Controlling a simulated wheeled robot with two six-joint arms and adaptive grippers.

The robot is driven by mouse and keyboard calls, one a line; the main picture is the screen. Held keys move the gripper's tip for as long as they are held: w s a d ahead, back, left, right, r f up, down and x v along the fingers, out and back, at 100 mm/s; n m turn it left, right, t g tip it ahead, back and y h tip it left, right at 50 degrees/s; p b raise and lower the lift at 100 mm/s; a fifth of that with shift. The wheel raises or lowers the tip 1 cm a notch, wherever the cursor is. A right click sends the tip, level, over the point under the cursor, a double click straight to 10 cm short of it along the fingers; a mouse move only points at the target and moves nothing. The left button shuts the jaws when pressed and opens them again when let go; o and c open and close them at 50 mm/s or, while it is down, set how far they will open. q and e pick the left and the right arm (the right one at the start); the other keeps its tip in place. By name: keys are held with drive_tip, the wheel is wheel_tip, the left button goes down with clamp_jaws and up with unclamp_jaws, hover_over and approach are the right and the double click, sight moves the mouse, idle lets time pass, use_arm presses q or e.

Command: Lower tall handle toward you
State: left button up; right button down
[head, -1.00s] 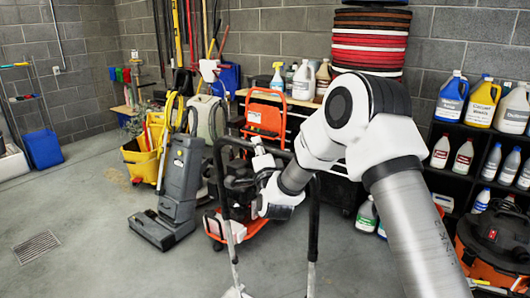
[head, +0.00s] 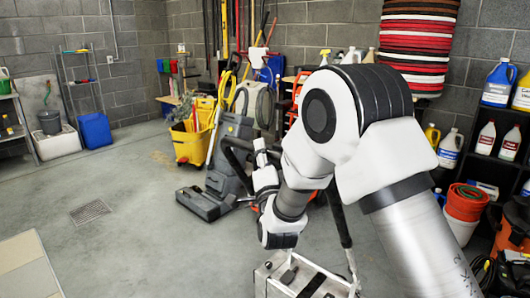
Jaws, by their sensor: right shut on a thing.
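The tall handle (head: 338,213) is a black tubular frame that rises from a grey metal machine body (head: 312,280) at the bottom of the head view. It leans, and its upper bar runs across to the left behind my right arm. My right gripper (head: 262,160) is shut on the handle's upper bar. My white and grey right arm hides much of the handle and part of the body. My left gripper is not in view.
A grey upright floor machine (head: 232,150) stands just behind the handle. A yellow mop bucket (head: 191,143) is further back. Shelves with bottles (head: 485,138) and an orange bucket (head: 464,203) stand at right. The floor at left is open around a drain (head: 90,212).

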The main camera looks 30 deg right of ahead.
drive_tip(key=shift+s+a+f, duration=0.15)
drive_tip(key=shift+a+f, duration=0.05)
drive_tip(key=shift+a, duration=0.2)
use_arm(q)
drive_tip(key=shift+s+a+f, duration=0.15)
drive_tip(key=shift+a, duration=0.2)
use_arm(e)
drive_tip(key=c, duration=0.9)
unclamp_jaws()
drive_tip(key=shift+o, duration=0.2)
drive_tip(key=shift+f, duration=0.1)
drive_tip(key=v, duration=1.2)
